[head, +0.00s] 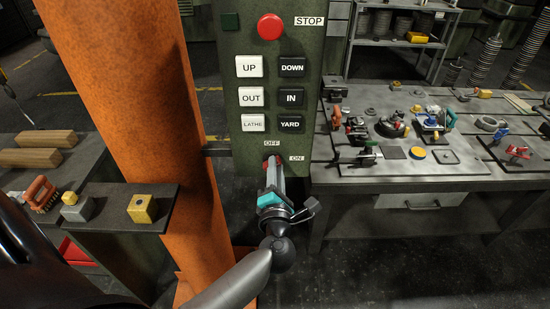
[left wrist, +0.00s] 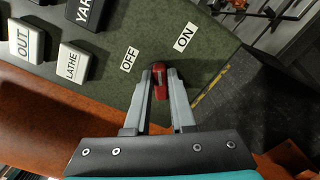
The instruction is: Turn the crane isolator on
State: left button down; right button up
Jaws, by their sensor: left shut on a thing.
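The green crane control panel (head: 235,100) stands upright in front of me. Its isolator is a small red handle (left wrist: 159,90) at the bottom, below the OFF label (head: 272,143) and left of the ON label (head: 297,158). The left wrist view shows the OFF label (left wrist: 129,60) and the ON label (left wrist: 184,38) on either side beyond the handle. My left gripper (head: 272,172) is shut on the red handle, one finger on each side of it. The fingers hide part of the handle, and I cannot tell its exact setting. My right gripper is not in view.
Above the isolator are UP, DOWN, OUT, IN, LATHE and YARD buttons and a red STOP button (head: 270,27). An orange column (head: 135,110) stands close on the left. A workbench (head: 400,178) with tools and castings is on the right.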

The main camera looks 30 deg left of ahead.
pick_arm(q)
jog(key=shift+d+f+m+p, duration=0.1)
jog(key=shift+f+m+p, duration=0.1)
jog(key=shift+m+p, duration=1.25)
jog(key=shift+f+m+p, duration=0.15)
jog(key=shift+m+p, duration=0.65)
jog(key=shift+m, duration=1.15)
jog(key=c, duration=0.8)
grip_release()
jog(key=shift+o, duration=0.2)
jog(key=b+v, duration=0.1)
jog(key=v, duration=1.4)
jog(key=shift+d+f, duration=0.1)
jog(key=shift+d, duration=0.05)
